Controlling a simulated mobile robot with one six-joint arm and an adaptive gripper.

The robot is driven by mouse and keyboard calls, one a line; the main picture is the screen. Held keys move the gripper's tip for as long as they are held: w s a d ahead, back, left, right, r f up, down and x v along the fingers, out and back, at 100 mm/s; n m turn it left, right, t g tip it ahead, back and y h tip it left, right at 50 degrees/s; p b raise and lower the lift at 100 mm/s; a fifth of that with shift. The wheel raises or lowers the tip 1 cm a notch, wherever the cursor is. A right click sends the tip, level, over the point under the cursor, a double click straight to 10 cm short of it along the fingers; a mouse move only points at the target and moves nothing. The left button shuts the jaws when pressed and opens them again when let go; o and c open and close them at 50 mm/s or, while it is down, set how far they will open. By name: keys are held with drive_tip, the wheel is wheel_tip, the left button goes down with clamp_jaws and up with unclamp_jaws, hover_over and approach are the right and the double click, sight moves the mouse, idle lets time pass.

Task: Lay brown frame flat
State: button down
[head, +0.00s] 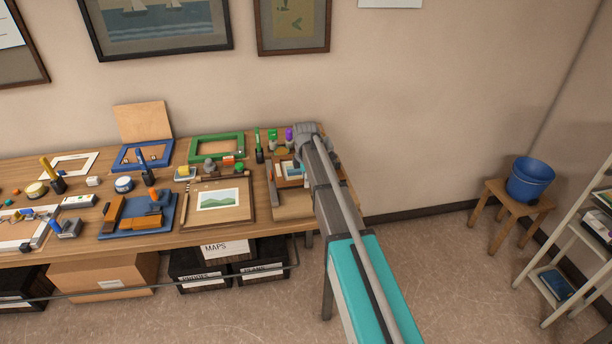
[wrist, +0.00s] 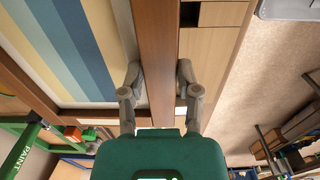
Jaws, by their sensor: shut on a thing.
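The brown frame (wrist: 157,35) runs up the middle of the wrist view as a dark wooden bar. Its other edge slants at the left, and a blue, yellow and white striped picture (wrist: 75,55) fills the space between. My gripper (wrist: 159,82) has one finger on each side of the bar and is shut on it. In the head view my arm reaches to the right end of the bench and hides the fingers and most of what is there. I cannot tell the frame's exact tilt.
The wooden bench (head: 162,247) is crowded. A green frame (head: 217,138) and a board with a landscape picture (head: 219,201) lie left of my arm. A pale wooden tray (wrist: 213,42) is right of the held bar. A stool with a blue bucket (head: 530,180) stands far right.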

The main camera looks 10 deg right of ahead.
drive_tip(key=shift+r+p, duration=0.5)
drive_tip(key=shift+r, duration=0.2)
drive_tip(key=shift+r+p, duration=3)
drive_tip(key=shift+p, duration=0.05)
drive_tip(key=shift+f, duration=0.1)
wheel_tip(320, 180, down, 4)
drive_tip(key=b, duration=0.3)
drive_tip(key=shift+r+b, duration=0.2)
drive_tip(key=shift+b, duration=0.2)
drive_tip(key=shift+d, duration=0.1)
